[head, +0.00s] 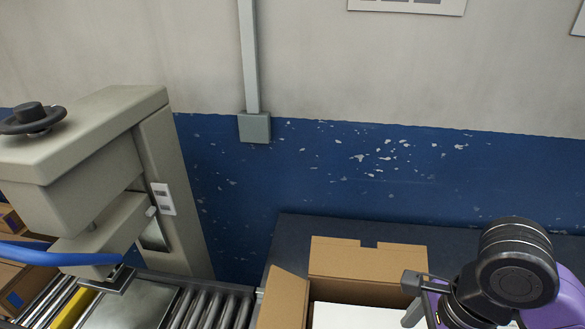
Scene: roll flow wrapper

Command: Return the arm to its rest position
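My arm shows at the lower right, with a dark round joint and purple link parts. My gripper (413,298) is at the arm's left end, over the right side of an open cardboard box (365,262). Small grey parts show there, but the lower part is cut off by the bottom edge of the picture. I cannot tell whether the fingers are open or shut, or whether they hold anything. A white flat-topped thing (352,316) is inside the box, just left of the gripper.
The box's flaps stand open on a dark surface (310,229) against the blue and grey wall. A beige machine (95,150) with a black handwheel stands at the left above a roller conveyor (215,306). Cardboard boxes (12,275) sit at the far left.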

